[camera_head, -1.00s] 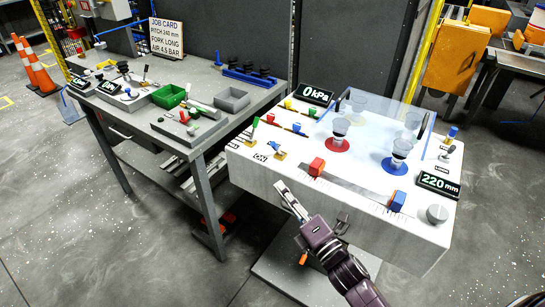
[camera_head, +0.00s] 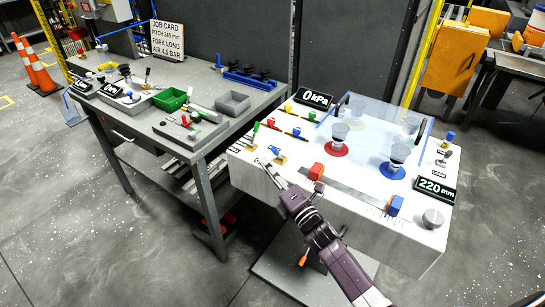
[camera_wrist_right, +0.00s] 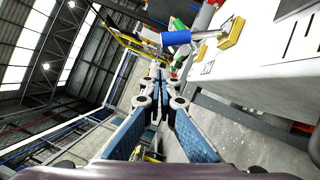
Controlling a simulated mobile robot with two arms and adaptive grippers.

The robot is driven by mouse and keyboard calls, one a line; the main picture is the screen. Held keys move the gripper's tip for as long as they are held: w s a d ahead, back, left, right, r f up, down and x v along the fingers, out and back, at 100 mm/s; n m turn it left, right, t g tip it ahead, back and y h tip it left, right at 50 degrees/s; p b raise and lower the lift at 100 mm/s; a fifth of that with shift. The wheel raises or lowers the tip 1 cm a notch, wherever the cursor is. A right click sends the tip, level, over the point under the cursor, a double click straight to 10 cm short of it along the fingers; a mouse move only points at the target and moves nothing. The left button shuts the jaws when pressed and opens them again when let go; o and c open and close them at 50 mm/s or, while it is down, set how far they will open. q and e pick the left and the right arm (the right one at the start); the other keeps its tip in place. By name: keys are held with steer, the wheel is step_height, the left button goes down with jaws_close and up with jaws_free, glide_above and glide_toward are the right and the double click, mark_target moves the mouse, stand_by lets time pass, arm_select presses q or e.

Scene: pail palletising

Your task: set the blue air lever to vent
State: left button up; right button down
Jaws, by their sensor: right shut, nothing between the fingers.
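The blue air lever (camera_head: 275,151) sits on a yellow base at the left front of the white console (camera_head: 345,200). In the right wrist view the blue lever (camera_wrist_right: 177,38) lies above the fingertips, its yellow base (camera_wrist_right: 231,33) to its right. My right gripper (camera_head: 263,166) is shut and empty. Its tips are just in front of and left of the lever, near the console's front left edge; I cannot tell whether they touch it. The right gripper (camera_wrist_right: 160,78) also shows in the wrist view. My left gripper is not in view.
A green lever (camera_head: 256,127) stands behind the blue one. A red slider block (camera_head: 316,172) and blue slider block (camera_head: 395,205) are to the right. The display (camera_head: 314,98) reads 0 kPa. A grey workbench (camera_head: 205,140) stands left of the console.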

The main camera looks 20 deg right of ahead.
mark_target(277, 153)
steer(key=shift+w+d+r+p, duration=0.15)
steer(key=shift+w+d+r, duration=0.05)
steer(key=shift+d, duration=0.35)
steer(key=shift+w+d+r+p, duration=0.15)
steer(key=shift+w+d+r, duration=0.05)
steer(key=shift+d, duration=0.35)
